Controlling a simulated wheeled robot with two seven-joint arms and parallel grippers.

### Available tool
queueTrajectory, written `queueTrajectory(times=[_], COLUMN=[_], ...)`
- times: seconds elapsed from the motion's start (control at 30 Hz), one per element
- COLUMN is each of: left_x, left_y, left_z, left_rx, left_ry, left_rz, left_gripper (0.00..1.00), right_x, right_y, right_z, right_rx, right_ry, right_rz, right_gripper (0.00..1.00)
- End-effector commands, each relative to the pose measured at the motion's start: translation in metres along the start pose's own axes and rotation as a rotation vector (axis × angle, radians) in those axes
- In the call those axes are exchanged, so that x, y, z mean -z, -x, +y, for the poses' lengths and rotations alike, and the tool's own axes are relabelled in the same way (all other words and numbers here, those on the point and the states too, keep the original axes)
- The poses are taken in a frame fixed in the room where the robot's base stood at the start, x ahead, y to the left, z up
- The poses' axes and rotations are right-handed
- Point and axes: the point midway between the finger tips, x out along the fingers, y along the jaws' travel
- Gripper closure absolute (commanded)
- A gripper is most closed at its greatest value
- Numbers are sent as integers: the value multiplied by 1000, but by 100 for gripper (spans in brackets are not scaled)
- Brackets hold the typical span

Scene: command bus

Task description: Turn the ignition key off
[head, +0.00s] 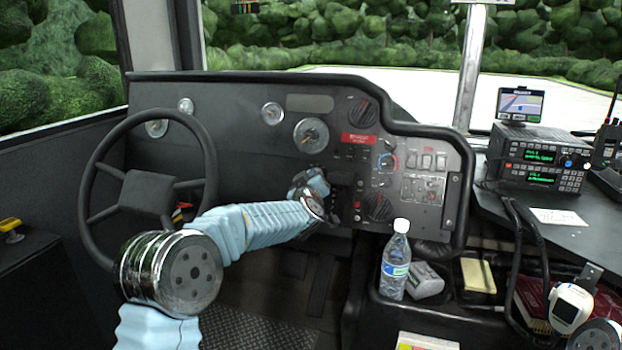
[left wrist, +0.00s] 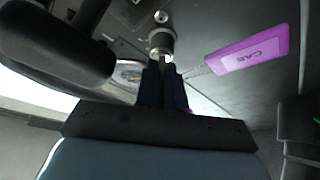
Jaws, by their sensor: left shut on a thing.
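My left gripper (head: 340,186) reaches the dashboard to the right of the steering wheel. In the left wrist view its two dark fingers (left wrist: 164,72) are close together at a round metal ignition lock (left wrist: 162,40), shut on the key there. The key is mostly hidden between the fingertips, and its turn angle cannot be told. A purple tag (left wrist: 248,49) marked CAB shows beside the lock. In the head view the gripper and arm hide the key. My right gripper does not show.
The steering wheel (head: 92,170) stands left of my forearm. The dashboard (head: 235,110) carries gauges, knobs and switches. A water bottle (head: 395,262) and a grey pack (head: 425,280) stand in the console. A radio (head: 535,158) sits on the right shelf.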

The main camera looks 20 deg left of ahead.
Motion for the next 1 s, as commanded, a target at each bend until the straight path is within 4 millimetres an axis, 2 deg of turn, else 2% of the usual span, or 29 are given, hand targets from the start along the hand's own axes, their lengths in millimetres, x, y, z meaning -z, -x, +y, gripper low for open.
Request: queueTrajectory(times=[0.03,0.1,0.13,0.27,0.63,0.77,1.0], left_x=[8,8,8,7,2,2,2], left_y=[0,0,0,-1,5,25,86], left_z=[2,2,2,1,0,0,0], left_rx=[-3,-3,-2,-1,-1,-2,-3], left_ry=[4,4,4,3,1,1,1], left_rz=[15,15,15,14,5,5,6], left_gripper=[100,100,87,67,66,66,66], right_x=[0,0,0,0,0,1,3], right_y=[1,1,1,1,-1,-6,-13], right_z=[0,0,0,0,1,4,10], right_rx=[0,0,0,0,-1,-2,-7], right_ry=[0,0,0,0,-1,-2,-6], right_rz=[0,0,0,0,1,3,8], right_gripper=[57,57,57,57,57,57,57])
